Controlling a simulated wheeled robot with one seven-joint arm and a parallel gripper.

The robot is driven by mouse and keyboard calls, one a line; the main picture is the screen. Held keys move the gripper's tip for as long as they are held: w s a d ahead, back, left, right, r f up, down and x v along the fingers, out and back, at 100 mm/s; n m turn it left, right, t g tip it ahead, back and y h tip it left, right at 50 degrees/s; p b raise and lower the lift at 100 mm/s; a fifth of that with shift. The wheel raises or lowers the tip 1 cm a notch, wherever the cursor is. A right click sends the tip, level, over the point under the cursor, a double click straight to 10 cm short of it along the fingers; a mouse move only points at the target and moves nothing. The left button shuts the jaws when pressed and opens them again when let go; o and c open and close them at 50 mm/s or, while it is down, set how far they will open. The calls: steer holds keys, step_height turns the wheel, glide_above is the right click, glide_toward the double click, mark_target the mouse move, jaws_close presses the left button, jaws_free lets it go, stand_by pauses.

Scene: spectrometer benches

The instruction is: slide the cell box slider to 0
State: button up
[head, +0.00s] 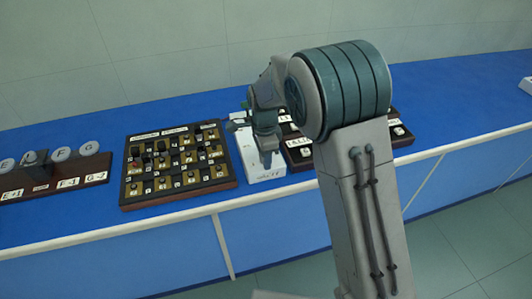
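A narrow white box (249,159) stands on the blue bench, with dark lettering on its front that looks like "cell". I take it for the cell box. My gripper (267,157) points down over its right half, at or just above its top. The gripper and my arm cover part of the box's top. I cannot make out the slider or its scale marks, nor whether the fingers touch anything. The fingers are too small and dark to show whether they are open or shut.
A dark panel (124,199) with rows of knobs and labels stands just left of the box. Another dark panel (403,139) stands close on the right, partly behind my arm. A brown rack (88,179) with round white dials is at far left.

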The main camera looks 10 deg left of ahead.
step_height(320, 180, up, 14)
steer(key=b, duration=0.1)
stand_by(0.6)
steer(key=shift+a, duration=0.1)
steer(key=s+d+r+n+t, duration=0.1)
steer(key=s+d+r+n, duration=0.15)
steer(key=s+d, duration=0.4)
steer(key=s+d+r+n, duration=0.1)
steer(key=s+d+n, duration=0.25)
steer(key=d, duration=0.65)
steer(key=s+d+f+n+t, duration=0.1)
steer(key=s+d+f+n, duration=0.1)
steer(key=s, duration=0.4)
steer(key=s+d+f+n+t, duration=0.1)
steer(key=s+d+n, duration=0.4)
steer(key=s+d, duration=0.1)
steer(key=shift+s+d+f, duration=0.15)
steer(key=shift+s+f, duration=0.25)
steer(key=shift+s, duration=0.1)
